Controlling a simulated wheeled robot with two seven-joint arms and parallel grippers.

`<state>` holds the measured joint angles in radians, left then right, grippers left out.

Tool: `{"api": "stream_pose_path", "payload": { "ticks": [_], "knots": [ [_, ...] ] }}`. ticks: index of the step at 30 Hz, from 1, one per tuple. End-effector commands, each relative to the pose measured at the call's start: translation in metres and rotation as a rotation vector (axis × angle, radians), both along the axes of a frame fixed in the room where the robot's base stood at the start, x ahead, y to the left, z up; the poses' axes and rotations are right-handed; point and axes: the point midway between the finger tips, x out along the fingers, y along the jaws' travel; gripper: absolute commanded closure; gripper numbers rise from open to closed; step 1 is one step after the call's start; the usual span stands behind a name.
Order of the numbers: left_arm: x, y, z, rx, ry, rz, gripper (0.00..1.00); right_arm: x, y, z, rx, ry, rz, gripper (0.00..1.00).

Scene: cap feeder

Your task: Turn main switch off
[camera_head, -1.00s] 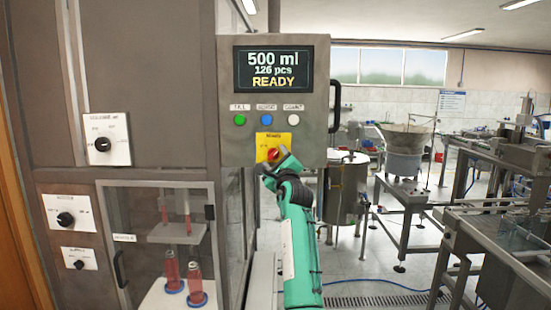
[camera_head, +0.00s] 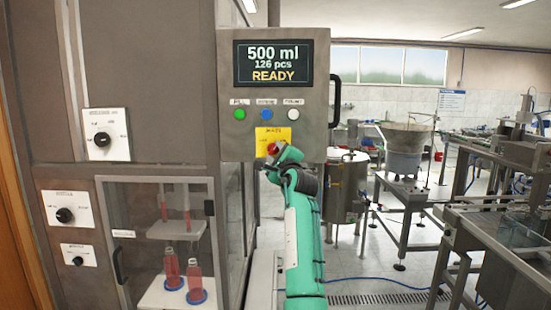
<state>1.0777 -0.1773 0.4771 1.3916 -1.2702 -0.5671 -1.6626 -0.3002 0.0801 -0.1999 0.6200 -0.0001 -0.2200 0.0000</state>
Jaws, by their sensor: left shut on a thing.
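The main switch (camera_head: 273,148) is a red knob on a yellow plate (camera_head: 265,136) at the bottom of the grey control panel. My left gripper (camera_head: 277,153) is at the switch and shut on it, covering its lower right part. The knob's exact angle is hard to tell behind the gripper. The panel's display (camera_head: 273,63) is lit and reads 500 ml, 126 pcs, READY. My right gripper does not show.
Green (camera_head: 240,115), blue (camera_head: 267,115) and white (camera_head: 293,114) buttons sit just above the yellow plate. A black handle (camera_head: 336,101) stands out on the panel's right side. A glass-doored cabinet with red bottles (camera_head: 195,280) is at the lower left.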

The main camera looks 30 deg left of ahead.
Motion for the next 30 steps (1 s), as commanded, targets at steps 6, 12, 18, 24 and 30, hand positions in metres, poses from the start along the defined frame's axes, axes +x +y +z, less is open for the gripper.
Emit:
{"api": "stream_pose_path", "payload": {
  "ticks": [6, 12, 18, 24, 30],
  "knots": [
    [0.001, -0.001, 0.001, -0.172, -0.105, 0.000, 0.86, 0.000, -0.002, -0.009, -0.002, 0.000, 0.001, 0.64],
    [0.001, -0.001, 0.004, -0.335, -0.204, 0.001, 0.86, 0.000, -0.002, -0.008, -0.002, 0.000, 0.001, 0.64],
    [0.001, -0.001, 0.006, -0.498, -0.303, 0.001, 0.86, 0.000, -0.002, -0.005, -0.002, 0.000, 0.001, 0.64],
    [0.001, -0.001, 0.008, -0.660, -0.402, 0.001, 0.86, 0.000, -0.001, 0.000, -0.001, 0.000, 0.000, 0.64],
    [0.001, 0.000, 0.009, -0.820, -0.500, 0.002, 0.86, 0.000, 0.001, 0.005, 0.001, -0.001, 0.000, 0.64]
  ]
}}
